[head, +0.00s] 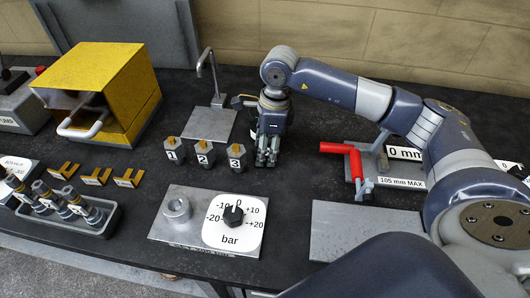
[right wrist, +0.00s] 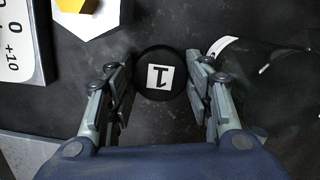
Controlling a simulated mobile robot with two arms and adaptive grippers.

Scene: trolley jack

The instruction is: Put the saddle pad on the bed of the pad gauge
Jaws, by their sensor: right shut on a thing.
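My right gripper (head: 268,160) is low over the dark bench, right of the numbered blocks. No part is clearly marked as the pad gauge. A grey plate with a hooked post (head: 199,123) stands behind the blocks. A grey device with a red handle (head: 345,149) and signs "0 mm" and "105 mm MAX" stands to the right.
Numbered blocks (head: 236,158) stand just left of the gripper. A plate with a bar dial (head: 222,247) is in front, and a bare grey plate (head: 360,235) is front right. A yellow housing (head: 115,68) and a grey tray (head: 75,222) are left. A dark shiny thing (right wrist: 265,75) lies beside the fingers.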

